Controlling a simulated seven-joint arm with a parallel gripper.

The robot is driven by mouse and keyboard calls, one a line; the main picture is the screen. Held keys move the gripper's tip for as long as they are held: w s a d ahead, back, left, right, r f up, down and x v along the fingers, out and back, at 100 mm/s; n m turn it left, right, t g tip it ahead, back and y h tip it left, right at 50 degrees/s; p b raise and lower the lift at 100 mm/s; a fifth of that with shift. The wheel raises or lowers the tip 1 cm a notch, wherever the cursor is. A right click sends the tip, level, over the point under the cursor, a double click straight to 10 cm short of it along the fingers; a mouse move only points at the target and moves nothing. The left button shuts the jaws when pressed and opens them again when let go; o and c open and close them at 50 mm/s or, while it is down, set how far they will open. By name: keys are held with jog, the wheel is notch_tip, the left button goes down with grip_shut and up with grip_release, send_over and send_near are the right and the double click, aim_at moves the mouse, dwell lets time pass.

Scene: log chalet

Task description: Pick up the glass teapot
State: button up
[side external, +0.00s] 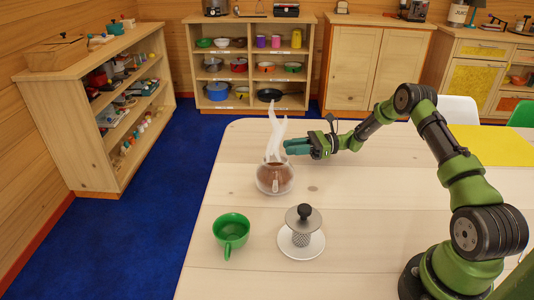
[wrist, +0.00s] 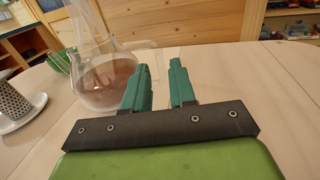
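The glass teapot (side external: 275,178) stands upright on the table, clear and round, with brown liquid inside. White steam-like wisps rise above it in the side view. In the wrist view the teapot (wrist: 103,82) is left of and beyond the fingers, with its spout or handle reaching right behind the left finger. My gripper (side external: 291,147) is above and to the right of the teapot in the side view, its green fingers pointing left. I see no contact with the teapot.
A green cup (side external: 231,232) stands front left of the teapot. A yellow mat (side external: 490,145) lies at right. The table (side external: 375,205) is bare right of the teapot.

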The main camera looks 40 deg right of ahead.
aim_at(270, 154)
notch_tip(270, 154, down, 2)
jog(key=shift+w+a+r, duration=0.2)
jog(key=shift+w+a, duration=0.2)
jog(key=shift+a, duration=0.3)
jog(key=shift+x, duration=2.95)
jog(key=shift+c, duration=0.3)
grip_shut()
jog(key=shift+r, duration=0.2)
